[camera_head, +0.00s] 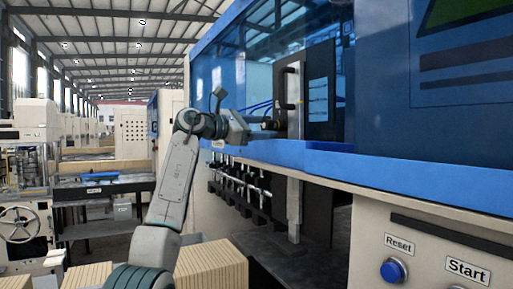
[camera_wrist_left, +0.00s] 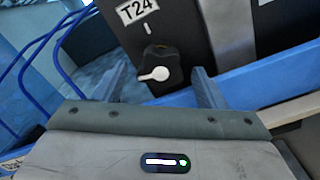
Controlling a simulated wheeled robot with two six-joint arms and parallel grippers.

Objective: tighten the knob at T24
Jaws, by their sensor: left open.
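The T24 knob (camera_wrist_left: 158,62) is a dark round knob with a pale pointer lever (camera_wrist_left: 154,74), on a dark panel (camera_wrist_left: 190,22) below a white T24 label (camera_wrist_left: 137,10). The lever points to the lower left. A short white mark (camera_wrist_left: 148,29) sits above the knob. My left gripper (camera_wrist_left: 163,80) is open, one finger on each side of the knob, with visible gaps. My right gripper is not in view.
The blue machine frame (camera_head: 330,160) runs beneath the panel. Blue cables (camera_wrist_left: 57,45) hang left of the panel in the wrist view. A blue Reset button (camera_head: 393,270) and a Start label (camera_head: 468,271) are at the lower right. Stacked tan boxes (camera_head: 212,265) stand below my arm.

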